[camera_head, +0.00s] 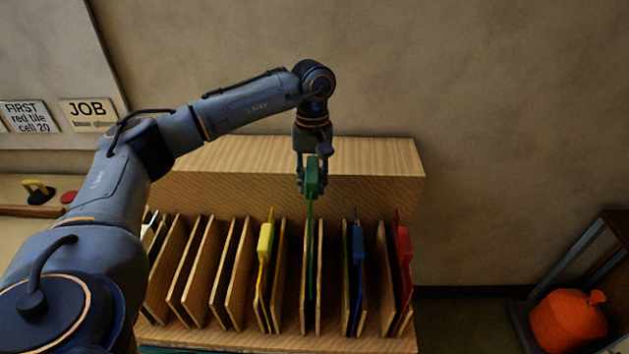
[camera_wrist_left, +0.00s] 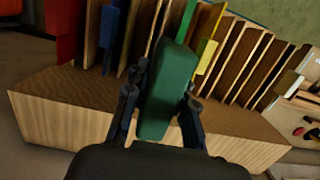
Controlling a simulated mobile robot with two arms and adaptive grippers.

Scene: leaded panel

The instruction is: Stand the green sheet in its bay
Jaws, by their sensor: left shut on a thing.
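The green sheet (camera_head: 310,240) hangs edge-on below my left gripper (camera_head: 311,185) in the head view. Its lower part lies between two wooden dividers of the rack (camera_head: 290,155), in a bay right of the yellow sheet. My left gripper is shut on the sheet's thick green grip block, which also shows in the left wrist view (camera_wrist_left: 168,90) between the fingers. The sheet looks about upright. Whether its bottom edge touches the bay floor I cannot tell. My right gripper is not in view.
A yellow sheet (camera_head: 265,245) stands left of the green one; a blue sheet (camera_head: 357,245) and a red sheet (camera_head: 404,250) stand to the right. Several bays further left look empty. A white piece (camera_head: 149,228) stands at the far left. An orange sack (camera_head: 568,320) lies at the right.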

